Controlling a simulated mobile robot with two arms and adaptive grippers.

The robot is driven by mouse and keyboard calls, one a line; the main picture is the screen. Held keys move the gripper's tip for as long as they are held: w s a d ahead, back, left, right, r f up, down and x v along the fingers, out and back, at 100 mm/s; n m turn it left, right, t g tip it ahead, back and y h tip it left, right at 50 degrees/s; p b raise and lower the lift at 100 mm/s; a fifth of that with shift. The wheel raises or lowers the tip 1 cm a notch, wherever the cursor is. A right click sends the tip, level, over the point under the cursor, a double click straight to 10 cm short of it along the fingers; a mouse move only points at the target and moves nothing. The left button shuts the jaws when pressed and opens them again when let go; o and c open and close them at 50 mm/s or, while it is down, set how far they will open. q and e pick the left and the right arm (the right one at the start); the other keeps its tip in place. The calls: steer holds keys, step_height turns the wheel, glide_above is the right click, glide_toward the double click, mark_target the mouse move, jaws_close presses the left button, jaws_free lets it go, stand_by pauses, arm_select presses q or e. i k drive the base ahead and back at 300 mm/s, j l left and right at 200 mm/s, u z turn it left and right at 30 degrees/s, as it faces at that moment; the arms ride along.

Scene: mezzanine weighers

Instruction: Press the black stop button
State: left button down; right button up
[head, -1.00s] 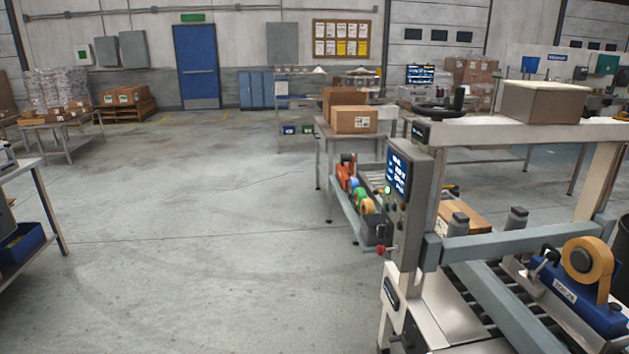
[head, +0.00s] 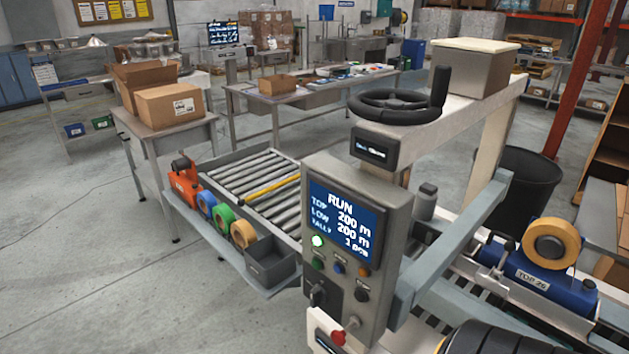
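The grey control panel (head: 357,240) of the case sealer stands close in front, right of centre. Its screen (head: 343,220) reads RUN, with TOP and LOW lines at 200 m and a tally line. A lamp (head: 318,241) below the screen glows green. Under it is a row with a green button (head: 318,264), a blue button (head: 340,267) and an orange button (head: 364,271). A black round button (head: 362,294) sits below the orange one, right of a black switch (head: 318,294). A red knob (head: 338,337) is lower down. Neither gripper is recognisable in view.
A black handwheel (head: 400,104) tops the machine. A tape roll (head: 551,243) sits on a blue tape head at right. A dark ribbed shape (head: 495,338), unclear, fills the bottom edge. A roller conveyor (head: 245,175) lies behind the panel. The left floor is clear.

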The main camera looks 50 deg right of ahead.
mark_target(359, 296)
steer(key=i+z, duration=0.45)
steer(key=i+j+z, duration=0.25)
steer(key=i+z, duration=0.45)
steer(key=z, duration=0.2)
steer(key=i+z, duration=0.4)
steer(key=i+j+z, duration=0.15)
steer(key=z, duration=0.3)
steer(key=i+j+z, duration=0.2)
steer(key=z, duration=0.2)
steer(key=k+l+z, duration=0.35)
steer(key=z, duration=0.15)
